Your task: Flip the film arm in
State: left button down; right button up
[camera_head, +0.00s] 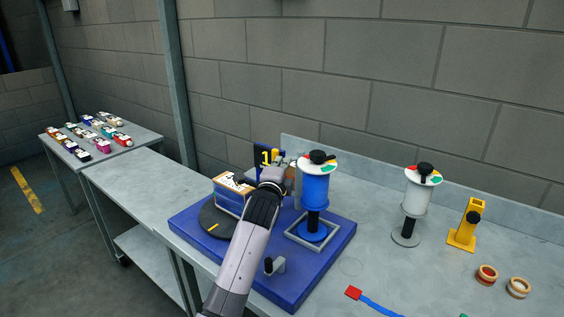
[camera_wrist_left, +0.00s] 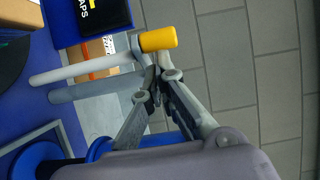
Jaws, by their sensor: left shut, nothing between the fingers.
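The blue wrapping machine base (camera_head: 180,221) stands on the bench, with a dark turntable (camera_head: 212,226) and a cardboard-topped box with blue sides (camera_head: 229,199) on it. A blue film roll (camera_head: 315,188) stands upright on its spindle to the right. In the left wrist view, the film arm shows as pale grey parallel rods (camera_wrist_left: 85,70) with a yellow end (camera_wrist_left: 158,39). My left gripper (camera_wrist_left: 157,82) is shut and empty, close beside the yellow end; I cannot tell whether they touch. In the head view, my left gripper (camera_head: 273,174) is between box and film roll and hides most of the arm.
A white roll (camera_head: 415,199) on a stand, a yellow holder (camera_head: 466,226) and two tape rolls (camera_head: 487,275) (camera_head: 518,287) are on the right. A red-ended blue strap (camera_head: 354,293) lies in front. A far-left table (camera_head: 142,136) holds several small items. The block wall is behind.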

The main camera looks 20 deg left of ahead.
pick_arm(q)
jog(key=shift+w+a+p, duration=0.2)
jog(key=shift+a+p, duration=0.05)
jog(key=shift+a, duration=0.25)
jog(key=shift+w+a+p, duration=0.2)
jog(key=shift+a, duration=0.3)
pick_arm(e)
jog(key=shift+w+a+r, duration=0.15)
jog(key=shift+a+r, duration=0.15)
jog(key=shift+r, duration=0.15)
pick_arm(q)
jog(key=shift+d, duration=0.1)
pick_arm(e)
jog(key=shift+d, duration=0.1)
